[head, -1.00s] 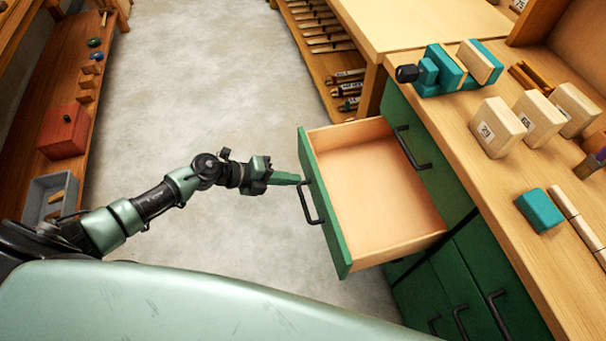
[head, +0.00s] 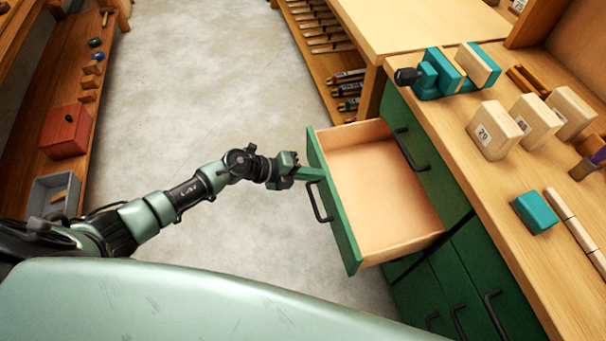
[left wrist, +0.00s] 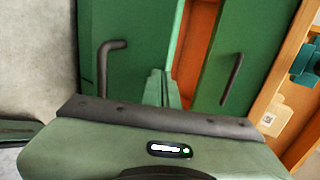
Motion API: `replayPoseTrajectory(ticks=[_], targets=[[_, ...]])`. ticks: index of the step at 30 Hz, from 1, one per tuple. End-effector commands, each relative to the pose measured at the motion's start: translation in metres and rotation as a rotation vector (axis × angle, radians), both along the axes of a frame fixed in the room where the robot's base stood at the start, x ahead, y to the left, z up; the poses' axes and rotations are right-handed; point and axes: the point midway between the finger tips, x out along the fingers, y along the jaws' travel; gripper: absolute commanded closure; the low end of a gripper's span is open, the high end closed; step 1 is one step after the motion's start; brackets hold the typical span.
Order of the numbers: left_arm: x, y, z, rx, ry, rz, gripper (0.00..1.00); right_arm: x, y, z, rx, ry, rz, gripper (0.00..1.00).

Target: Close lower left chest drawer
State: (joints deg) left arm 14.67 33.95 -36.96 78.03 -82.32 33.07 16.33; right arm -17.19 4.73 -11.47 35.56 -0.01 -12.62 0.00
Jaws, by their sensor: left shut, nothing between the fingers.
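The open drawer (head: 385,190) sticks out from the green chest (head: 455,265). It has a green front, a dark handle (head: 319,202) and a bare wooden inside that looks empty. My left gripper (head: 318,174) is shut and empty, with its fingertips at the drawer front, beside the handle. In the left wrist view the shut fingers (left wrist: 160,88) point at the green drawer front (left wrist: 135,60), with the handle (left wrist: 104,65) to their left. Whether the tips touch the front is hard to tell. My right gripper does not show.
The chest's wooden top (head: 500,200) holds a teal vice (head: 440,75), numbered wooden blocks (head: 494,130) and a teal block (head: 536,211). A low shelf with a red box (head: 66,130) and a grey bin (head: 52,194) stands at left. The concrete floor between is clear.

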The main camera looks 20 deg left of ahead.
Motion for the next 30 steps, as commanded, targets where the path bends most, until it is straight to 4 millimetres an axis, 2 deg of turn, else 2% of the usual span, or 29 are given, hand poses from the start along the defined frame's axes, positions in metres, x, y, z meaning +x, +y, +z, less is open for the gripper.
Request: replayPoseTrajectory(ticks=[3,8,12,18,24,30], targets=[[0.019,-0.028,0.005,-0.003,-0.002,0.000,1.00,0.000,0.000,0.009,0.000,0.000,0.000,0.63],[0.046,-0.069,0.003,-0.002,-0.004,-0.002,1.00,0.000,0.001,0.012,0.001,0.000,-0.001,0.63],[0.069,-0.102,0.001,-0.002,-0.002,-0.001,1.00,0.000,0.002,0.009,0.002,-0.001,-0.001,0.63],[0.093,-0.139,-0.001,0.000,-0.002,-0.002,1.00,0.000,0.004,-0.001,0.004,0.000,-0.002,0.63],[0.108,-0.160,-0.001,-0.001,-0.001,0.000,1.00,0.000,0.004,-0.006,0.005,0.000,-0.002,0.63],[0.112,-0.166,0.000,0.000,0.000,0.001,1.00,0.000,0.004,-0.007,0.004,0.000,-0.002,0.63]])
